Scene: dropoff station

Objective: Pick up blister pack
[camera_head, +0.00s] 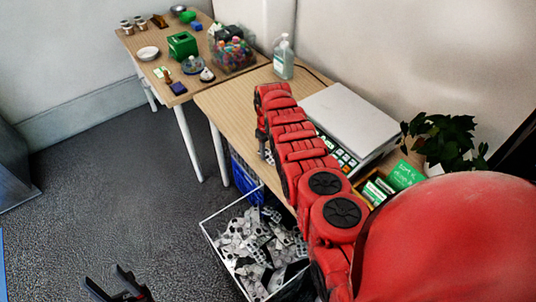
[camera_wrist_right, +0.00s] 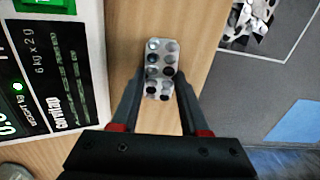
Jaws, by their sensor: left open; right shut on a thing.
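A silver blister pack (camera_wrist_right: 161,62) with round pockets shows in the right wrist view, above the wooden table. My right gripper (camera_wrist_right: 160,88) is shut on it, one dark finger along each side. In the head view this gripper (camera_head: 264,145) is beside the table's front edge, mostly hidden by my red right arm, and I cannot make out the pack there. My left gripper (camera_head: 118,284) is open and empty over the floor at the bottom left.
A wire-rimmed bin (camera_head: 226,262) full of blister packs stands below the table's front edge. A weighing scale (camera_head: 350,118), a bottle (camera_head: 284,60) and a plant (camera_head: 445,140) are on the table (camera_head: 228,98). A second table (camera_head: 140,40) holds several items.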

